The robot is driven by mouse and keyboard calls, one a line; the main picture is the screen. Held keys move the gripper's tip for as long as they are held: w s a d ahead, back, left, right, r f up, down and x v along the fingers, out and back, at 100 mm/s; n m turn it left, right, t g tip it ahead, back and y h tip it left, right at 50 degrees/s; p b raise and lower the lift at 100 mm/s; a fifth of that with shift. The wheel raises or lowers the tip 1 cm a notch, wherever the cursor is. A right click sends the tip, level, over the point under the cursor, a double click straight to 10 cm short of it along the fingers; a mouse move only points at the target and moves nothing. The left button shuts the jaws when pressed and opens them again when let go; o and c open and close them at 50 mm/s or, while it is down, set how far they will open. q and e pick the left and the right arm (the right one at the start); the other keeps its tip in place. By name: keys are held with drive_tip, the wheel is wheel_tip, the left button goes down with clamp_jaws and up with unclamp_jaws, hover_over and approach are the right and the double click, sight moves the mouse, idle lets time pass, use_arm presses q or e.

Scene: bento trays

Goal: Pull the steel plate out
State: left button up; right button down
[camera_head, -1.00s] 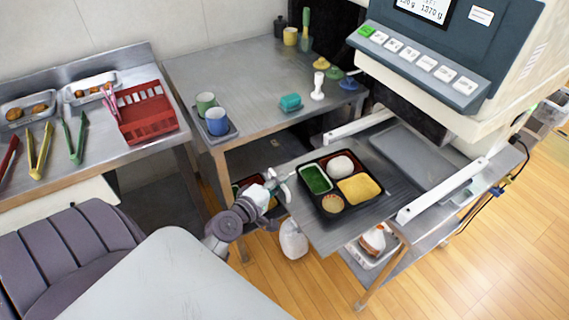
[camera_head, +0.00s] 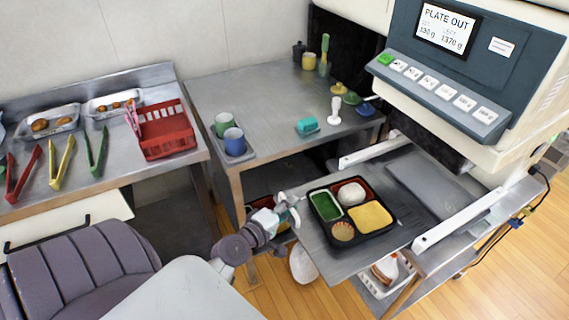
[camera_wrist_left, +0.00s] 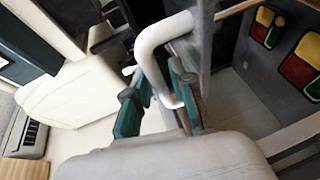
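The steel plate (camera_head: 322,256) is slid out between two white rails on the machine. My left gripper (camera_head: 289,207) is at the plate's left edge. In the left wrist view, the two green-padded fingers (camera_wrist_left: 160,100) stand apart on either side of the white bar handle (camera_wrist_left: 152,48). A gap shows between them, so they look open around it; firm contact is not visible. My right gripper is not in view.
The machine's screen (camera_head: 447,28) reads PLATE OUT. A steel table (camera_head: 270,95) with mugs stands behind. A counter at left holds a red basket (camera_head: 165,132) and tongs. A white-edged basket (camera_head: 384,276) sits below the plate.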

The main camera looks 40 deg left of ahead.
use_arm(q)
drive_tip(key=s+r, duration=0.2)
drive_tip(key=s, duration=0.9)
drive_tip(key=shift+s, duration=0.4)
drive_tip(key=s+d+f+m+g, duration=0.2)
drive_tip(key=s+f+m, duration=0.1)
drive_tip(key=f, duration=0.7)
drive_tip(key=s+d+f+m+g+h+p, duration=0.1)
drive_tip(key=s+d+f+m+g, duration=0.15)
drive_tip(key=f, duration=0.75)
drive_tip(key=s+d+f+m+g, duration=0.2)
drive_tip(key=f+m+g, duration=0.1)
drive_tip(key=f, duration=0.6)
drive_tip(key=s+d+f+m+g, duration=0.2)
drive_tip(key=s+f+m, duration=0.3)
drive_tip(key=s+f, duration=0.3)
drive_tip(key=s+d+f+m+g+p, duration=0.1)
drive_tip(key=s+d+f+m+g, duration=0.1)
drive_tip(key=s+f+m+g, duration=0.3)
drive_tip(key=s+f+m, duration=0.1)
drive_tip(key=s+f, duration=0.2)
drive_tip(key=s, duration=0.3)
drive_tip(key=shift+s+d+f+y, duration=0.15)
drive_tip(key=shift+y, duration=0.25)
